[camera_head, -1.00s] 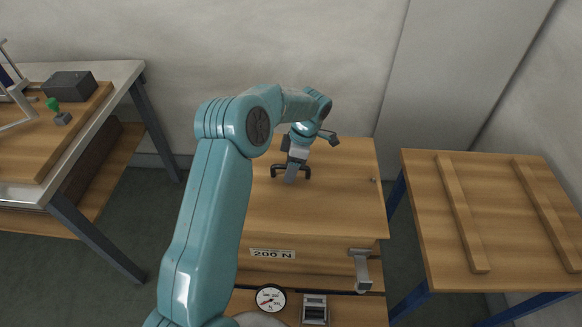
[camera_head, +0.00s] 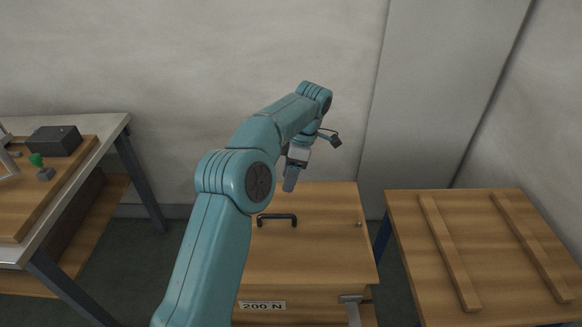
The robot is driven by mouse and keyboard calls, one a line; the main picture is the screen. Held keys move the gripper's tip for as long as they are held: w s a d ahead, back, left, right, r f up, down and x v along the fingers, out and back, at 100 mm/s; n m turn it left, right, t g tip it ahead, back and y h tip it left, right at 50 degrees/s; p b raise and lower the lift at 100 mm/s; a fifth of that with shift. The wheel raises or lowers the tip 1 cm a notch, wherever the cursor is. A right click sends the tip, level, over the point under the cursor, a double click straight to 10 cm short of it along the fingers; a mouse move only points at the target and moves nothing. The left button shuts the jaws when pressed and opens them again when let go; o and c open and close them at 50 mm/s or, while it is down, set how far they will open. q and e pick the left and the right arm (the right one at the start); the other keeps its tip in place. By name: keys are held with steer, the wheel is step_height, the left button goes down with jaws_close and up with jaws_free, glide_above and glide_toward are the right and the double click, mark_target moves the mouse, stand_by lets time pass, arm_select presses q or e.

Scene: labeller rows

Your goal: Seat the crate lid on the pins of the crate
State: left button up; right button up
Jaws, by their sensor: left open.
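The wooden crate lid (camera_head: 315,245) lies flat on top of the crate (camera_head: 300,299), covering it. A dark bar handle (camera_head: 277,216) stands on the lid. A small pin (camera_head: 358,224) shows near the lid's right edge; other pins are hidden by my arm or cannot be made out. I cannot tell how tightly the lid sits. My left gripper (camera_head: 289,184) is open and empty, pointing down above the far part of the lid, apart from the handle. My right gripper is not in view.
A bench at the left holds a dark box (camera_head: 54,141) and a green-topped piece (camera_head: 37,161). A grey latch (camera_head: 351,301) and a "200 N" label (camera_head: 262,306) are on the crate's front. A wall is behind.

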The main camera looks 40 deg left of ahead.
arm_select(q)
steer(key=shift+v, duration=0.85)
